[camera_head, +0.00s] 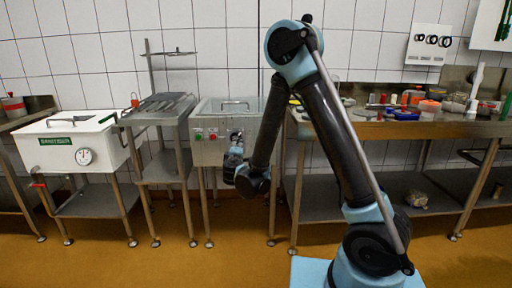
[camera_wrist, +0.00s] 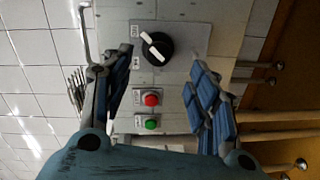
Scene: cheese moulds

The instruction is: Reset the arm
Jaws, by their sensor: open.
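My arm rises from the lower right in the head view, bends over at the top, and comes down to the front of a steel control box. My gripper (camera_wrist: 163,58) is open and empty in the wrist view, with one blue-padded finger at each side. Between and ahead of the fingers is the box's grey panel, with a black rotary knob (camera_wrist: 156,48) with a white pointer. The fingers appear apart from the knob. In the head view my gripper (camera_head: 236,146) is small and dark in front of the panel, and the knob cannot be made out there.
The steel box (camera_head: 208,152) also bears a red button (camera_wrist: 152,99) and a green button (camera_wrist: 151,123). A white vat (camera_head: 105,150) with a gauge and a steel stand (camera_head: 160,110) are to the left. A cluttered steel table (camera_head: 440,130) is on the right. Floor in front is clear.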

